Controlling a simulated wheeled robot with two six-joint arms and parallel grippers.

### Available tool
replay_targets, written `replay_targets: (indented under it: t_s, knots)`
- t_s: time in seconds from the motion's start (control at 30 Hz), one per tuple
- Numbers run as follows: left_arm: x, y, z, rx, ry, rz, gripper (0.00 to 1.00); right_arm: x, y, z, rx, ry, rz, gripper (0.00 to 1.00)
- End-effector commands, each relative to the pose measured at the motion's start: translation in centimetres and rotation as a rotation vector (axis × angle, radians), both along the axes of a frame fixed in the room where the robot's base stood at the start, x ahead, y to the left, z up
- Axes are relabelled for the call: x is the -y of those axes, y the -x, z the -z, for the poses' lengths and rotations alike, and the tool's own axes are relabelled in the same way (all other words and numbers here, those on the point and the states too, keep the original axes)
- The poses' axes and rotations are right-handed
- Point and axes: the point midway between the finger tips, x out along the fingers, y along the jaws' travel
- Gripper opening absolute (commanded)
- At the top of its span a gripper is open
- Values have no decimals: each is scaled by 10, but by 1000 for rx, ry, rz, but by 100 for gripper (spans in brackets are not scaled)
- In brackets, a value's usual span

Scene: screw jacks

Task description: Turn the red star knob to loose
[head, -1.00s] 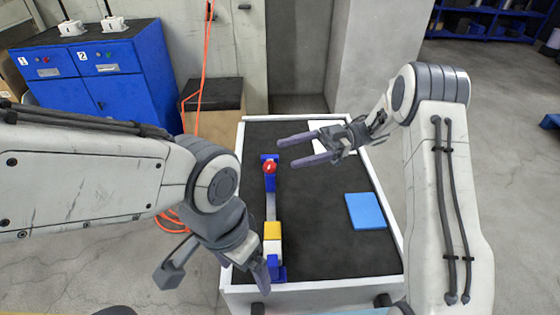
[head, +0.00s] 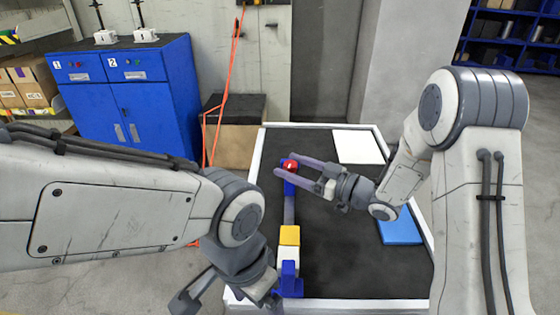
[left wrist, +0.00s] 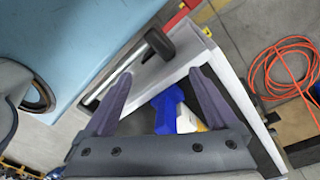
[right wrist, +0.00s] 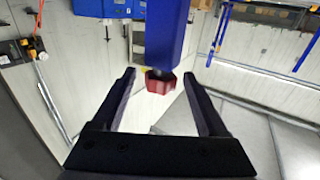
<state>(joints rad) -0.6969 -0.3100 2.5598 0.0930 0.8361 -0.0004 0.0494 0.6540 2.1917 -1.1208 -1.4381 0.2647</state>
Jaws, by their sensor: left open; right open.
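The red star knob (head: 289,165) sits at the far end of the blue and grey screw jack (head: 289,208) on the black table top. My right gripper (head: 290,174) is open, with its fingers reaching left to the knob. In the right wrist view the knob (right wrist: 160,82) shows between the open fingers, below a blue post (right wrist: 165,35); I cannot tell whether they touch it. My left gripper (left wrist: 155,95) is open and empty at the table's near left corner. A blue part of the jack (left wrist: 166,112) shows between and beyond its fingers.
A white sheet (head: 357,147) and a blue pad (head: 401,228) lie on the table's right side. A blue cabinet (head: 130,90) stands back left. An orange cable (head: 222,90) hangs behind the table.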

Motion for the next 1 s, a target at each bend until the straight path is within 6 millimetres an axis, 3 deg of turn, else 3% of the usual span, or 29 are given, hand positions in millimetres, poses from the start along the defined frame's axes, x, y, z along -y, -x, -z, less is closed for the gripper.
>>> replay_targets:
  t_s: [0.2, 0.6, 0.8, 1.0]
  knots:
    - [0, 0, -4, 0, 0, 0, 92, -27, -14, 0, 0, 0, -2, 76]
    - [0, 0, -5, 0, 0, 0, 92, -33, -19, 0, 0, -1, -1, 76]
    - [0, 0, -5, 0, 0, 0, 92, -33, -19, 0, 0, -1, -1, 0]
    - [0, 0, -6, 0, 0, 0, 92, -33, -19, -1, 1, -3, -34, 0]
